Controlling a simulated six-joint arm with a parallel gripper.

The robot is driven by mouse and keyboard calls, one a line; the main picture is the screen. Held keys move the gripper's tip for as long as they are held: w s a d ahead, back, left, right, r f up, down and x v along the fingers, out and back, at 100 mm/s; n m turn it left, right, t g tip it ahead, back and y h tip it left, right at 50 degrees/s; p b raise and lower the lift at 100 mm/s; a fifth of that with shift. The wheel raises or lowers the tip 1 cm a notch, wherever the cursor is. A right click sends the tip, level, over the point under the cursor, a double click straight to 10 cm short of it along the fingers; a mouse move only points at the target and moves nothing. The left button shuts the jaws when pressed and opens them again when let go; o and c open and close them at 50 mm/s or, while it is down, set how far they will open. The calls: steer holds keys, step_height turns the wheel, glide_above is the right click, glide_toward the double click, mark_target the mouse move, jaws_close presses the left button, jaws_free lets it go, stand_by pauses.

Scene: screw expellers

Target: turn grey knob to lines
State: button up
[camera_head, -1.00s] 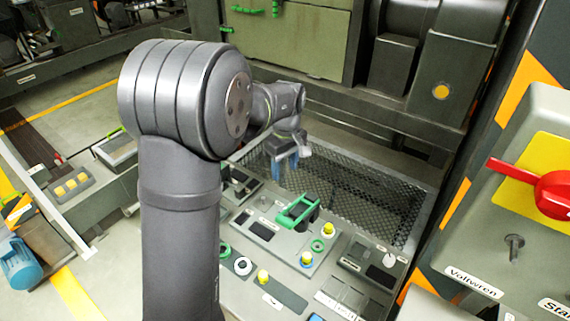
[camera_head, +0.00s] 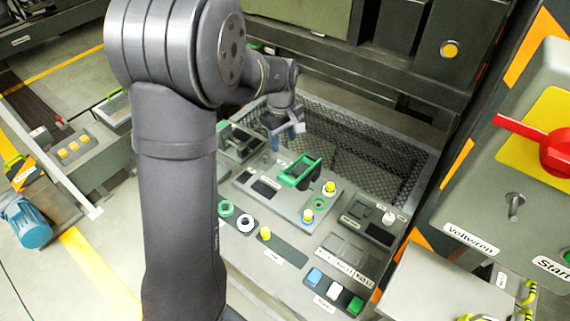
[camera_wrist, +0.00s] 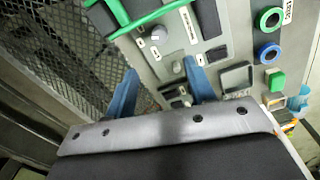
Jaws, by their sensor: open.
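In the wrist view a small round grey knob (camera_wrist: 178,67) sits on the grey panel, beyond my fingertips and closer to the right finger. My gripper (camera_wrist: 160,68) is open and empty, its two blue fingers spread apart. In the head view my gripper (camera_head: 285,137) hangs above the back left of the console, beside the mesh. The knob under it is hidden there by the arm or too small to tell. Any lines at the knob cannot be made out.
A green bracket handle (camera_head: 298,171) stands up close to my gripper; it also shows in the wrist view (camera_wrist: 150,18). A mesh guard (camera_head: 350,150) lies behind.

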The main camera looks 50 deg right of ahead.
mark_target(285, 166)
steer(key=f, duration=1.3)
steer(key=shift+d, duration=0.3)
steer(key=c, duration=1)
steer(key=shift+m, duration=0.7)
steer(key=o, duration=1)
steer(key=shift+r, duration=0.15)
step_height(285, 166, up, 17)
steer(key=shift+a, duration=0.4)
steer(key=shift+w, duration=0.15)
